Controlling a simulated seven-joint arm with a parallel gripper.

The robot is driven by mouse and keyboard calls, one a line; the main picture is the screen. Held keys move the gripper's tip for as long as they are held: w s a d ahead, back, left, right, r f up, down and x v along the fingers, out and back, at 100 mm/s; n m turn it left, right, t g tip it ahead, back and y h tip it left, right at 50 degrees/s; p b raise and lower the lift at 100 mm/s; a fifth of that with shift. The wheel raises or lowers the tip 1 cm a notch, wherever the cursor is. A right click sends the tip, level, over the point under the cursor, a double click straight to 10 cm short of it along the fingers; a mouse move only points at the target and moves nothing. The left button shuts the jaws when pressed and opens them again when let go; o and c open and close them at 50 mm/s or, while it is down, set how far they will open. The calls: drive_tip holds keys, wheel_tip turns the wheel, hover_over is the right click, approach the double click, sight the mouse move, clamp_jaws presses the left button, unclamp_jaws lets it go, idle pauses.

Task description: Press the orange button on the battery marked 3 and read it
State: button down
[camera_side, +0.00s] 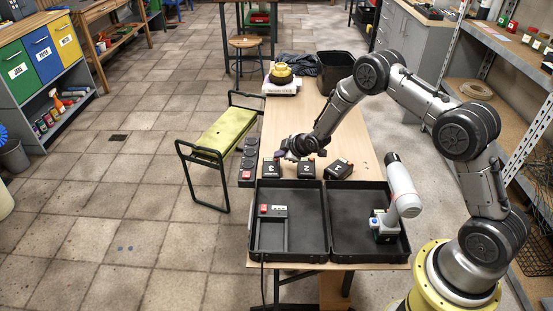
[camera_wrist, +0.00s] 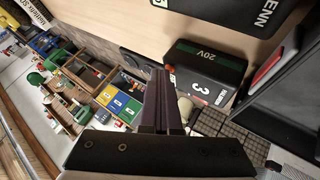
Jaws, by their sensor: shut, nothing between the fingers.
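The battery marked 3 (camera_side: 270,169) is a black block at the left end of a row of batteries on the table. In the wrist view the battery marked 3 (camera_wrist: 205,78) shows a white 3 and a green-edged "20V" face. Its small orange button (camera_wrist: 171,69) shows at its left edge, right beside my fingertips. My gripper (camera_side: 287,152) is shut and empty, just behind the battery's top in the side view. In the wrist view my gripper (camera_wrist: 160,72) has its dark fingers together. I cannot tell whether the tips touch the button. No charge reading is legible.
The batteries marked 2 (camera_side: 305,169) and 1 (camera_side: 338,169) stand close to the right. A power strip (camera_side: 248,162) runs along the left table edge.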

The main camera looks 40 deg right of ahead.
sight(279, 161)
drive_tip(key=shift+r, duration=0.7)
drive_tip(key=shift+r, duration=0.1)
drive_tip(key=shift+r, duration=2.4)
